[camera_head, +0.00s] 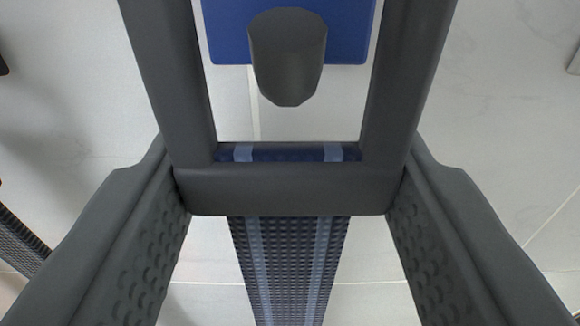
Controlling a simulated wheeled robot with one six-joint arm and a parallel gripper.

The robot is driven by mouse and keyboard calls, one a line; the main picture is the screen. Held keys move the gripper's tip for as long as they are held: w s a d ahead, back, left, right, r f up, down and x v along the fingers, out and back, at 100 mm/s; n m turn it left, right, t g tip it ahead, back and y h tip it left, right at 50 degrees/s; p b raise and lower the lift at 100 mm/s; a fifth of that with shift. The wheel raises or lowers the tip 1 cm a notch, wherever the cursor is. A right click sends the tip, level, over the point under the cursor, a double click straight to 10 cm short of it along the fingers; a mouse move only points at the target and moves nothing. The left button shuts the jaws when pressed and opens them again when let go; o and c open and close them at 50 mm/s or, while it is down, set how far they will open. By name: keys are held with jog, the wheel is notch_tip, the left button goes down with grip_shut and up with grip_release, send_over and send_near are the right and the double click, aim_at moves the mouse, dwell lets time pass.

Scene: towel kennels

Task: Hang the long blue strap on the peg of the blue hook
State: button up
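The long blue strap (290,265) is dark blue with lighter stripes and runs down from the bar of a dark grey frame-shaped loop (290,192). My gripper (289,170) has one fingertip against each side of this loop near its bar, with the strap hanging between the fingers. The blue hook (348,30) is a blue plate at the top centre on the pale wall. Its dark grey peg (288,60) appears inside the loop's opening, above the bar with a gap. I cannot tell from this view whether the peg passes through the loop. The loop's upper end is out of frame.
Another dark strap-like thing (18,240) shows at the left edge. Small dark and grey parts are cut off at the upper left and right edges. The pale tiled wall around the hook is otherwise clear.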

jog(key=shift+w, duration=0.2)
jog(key=shift+w, duration=0.8)
jog(key=shift+a+f, duration=0.1)
jog(key=shift+f, duration=0.25)
jog(key=shift+f, duration=0.35)
dwell(0.5)
jog(key=o, duration=1.5)
